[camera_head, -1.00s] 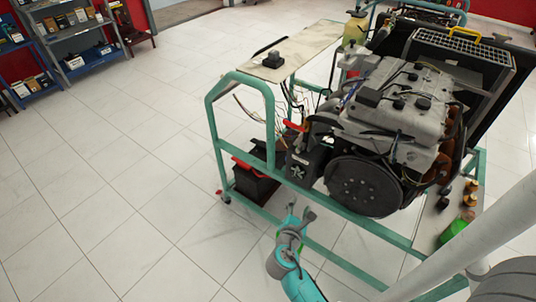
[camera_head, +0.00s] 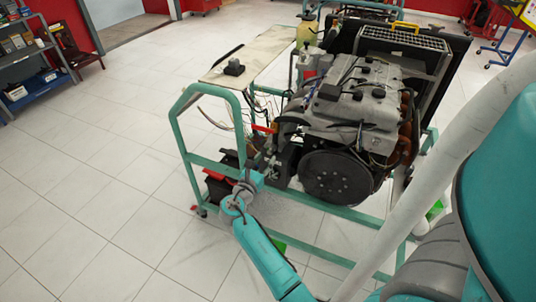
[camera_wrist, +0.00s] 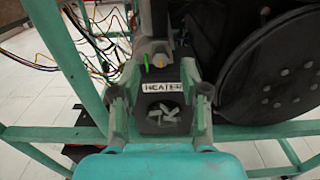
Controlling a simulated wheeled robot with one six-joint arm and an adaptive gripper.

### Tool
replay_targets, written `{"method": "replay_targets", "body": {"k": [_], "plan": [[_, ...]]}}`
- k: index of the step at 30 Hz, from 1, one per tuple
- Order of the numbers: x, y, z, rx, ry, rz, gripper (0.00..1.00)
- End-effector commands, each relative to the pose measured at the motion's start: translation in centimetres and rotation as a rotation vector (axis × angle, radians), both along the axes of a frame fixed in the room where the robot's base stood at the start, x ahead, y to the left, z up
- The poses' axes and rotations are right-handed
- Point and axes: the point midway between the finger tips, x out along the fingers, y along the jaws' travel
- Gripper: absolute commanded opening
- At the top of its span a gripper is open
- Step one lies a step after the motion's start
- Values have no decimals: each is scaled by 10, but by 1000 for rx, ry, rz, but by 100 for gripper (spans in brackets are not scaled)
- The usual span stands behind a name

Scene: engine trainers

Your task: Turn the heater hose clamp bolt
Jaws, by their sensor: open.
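In the wrist view, a dark block (camera_wrist: 148,125) with a white HEATER label (camera_wrist: 161,87) and a pale emblem stands between my fingers. Just above the label is a small brass-coloured bolt-like part (camera_wrist: 158,60), with a thin bright green mark beside it. I cannot tell for certain that this is the clamp bolt. My gripper (camera_wrist: 162,88) is open, with one finger to each side of the label and nothing held. In the head view my gripper (camera_head: 252,174) is at the front of the engine stand, where the bolt cannot be made out.
The green engine stand frame (camera_head: 176,135) surrounds the engine (camera_head: 350,105). A large black pulley (camera_head: 335,178) is right of the block. Loose wires (camera_wrist: 85,38) hang at the left. A red and black battery (camera_head: 222,185) sits low left. Open tiled floor lies left.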

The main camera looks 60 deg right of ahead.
Motion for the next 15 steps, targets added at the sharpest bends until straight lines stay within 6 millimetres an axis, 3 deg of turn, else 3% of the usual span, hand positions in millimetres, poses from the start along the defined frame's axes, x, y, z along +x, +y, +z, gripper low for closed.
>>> {"method": "replay_targets", "body": {"k": [6,15], "plan": [[2,-29,0,0,-1,-1,45],[3,-38,0,1,-1,1,45]]}}
